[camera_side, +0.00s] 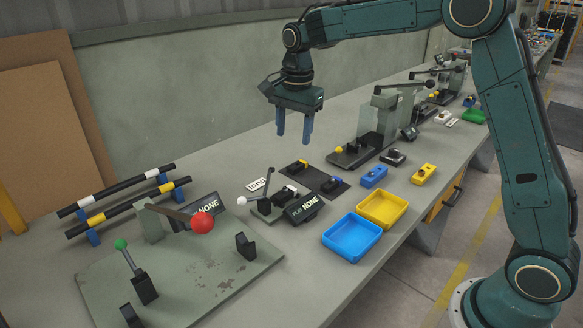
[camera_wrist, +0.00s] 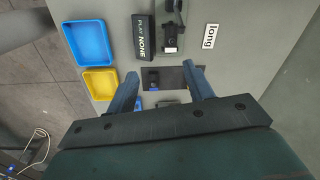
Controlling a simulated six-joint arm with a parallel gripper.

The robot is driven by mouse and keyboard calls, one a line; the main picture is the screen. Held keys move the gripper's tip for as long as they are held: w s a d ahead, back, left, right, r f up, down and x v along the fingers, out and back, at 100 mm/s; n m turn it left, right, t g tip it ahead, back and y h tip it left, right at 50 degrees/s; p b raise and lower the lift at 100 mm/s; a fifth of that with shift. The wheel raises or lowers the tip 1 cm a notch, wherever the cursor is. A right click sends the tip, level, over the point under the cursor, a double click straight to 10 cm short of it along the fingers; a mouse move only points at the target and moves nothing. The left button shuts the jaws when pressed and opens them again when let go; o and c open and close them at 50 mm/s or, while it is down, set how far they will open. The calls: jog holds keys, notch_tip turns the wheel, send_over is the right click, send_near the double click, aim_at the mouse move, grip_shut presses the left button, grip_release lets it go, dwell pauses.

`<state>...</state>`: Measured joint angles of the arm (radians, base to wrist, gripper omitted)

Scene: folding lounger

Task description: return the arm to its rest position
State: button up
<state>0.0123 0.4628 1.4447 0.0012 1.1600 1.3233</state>
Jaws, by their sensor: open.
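My gripper (camera_side: 294,128) is open and empty, hanging fingers down well above the workbench (camera_side: 262,150) in the side view. In the wrist view my gripper's two fingers (camera_wrist: 163,90) stand wide apart with nothing held between them. Below them is a dark mat (camera_side: 335,187) carrying small yellow and blue parts. My arm reaches in from the right, bent at the elbow, and touches nothing on the bench.
A blue tray (camera_side: 351,238) and a yellow tray (camera_side: 382,208) stand near the bench's front edge. A green plate (camera_side: 200,272) with levers and a red ball (camera_side: 202,223) is at front left. A clear-guarded press (camera_side: 366,135) stands right of my gripper.

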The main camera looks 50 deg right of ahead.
jog(key=s+r+n+t, duration=0.1)
jog(key=s+r+n, duration=0.4)
jog(key=s, duration=0.4)
jog(key=s+n+t, duration=0.3)
jog(key=s+n, duration=0.7)
jog(key=s, duration=1.4)
jog(key=shift+a+f+t, duration=0.25)
jog(key=shift+a+t, duration=0.05)
jog(key=shift+t, duration=0.1)
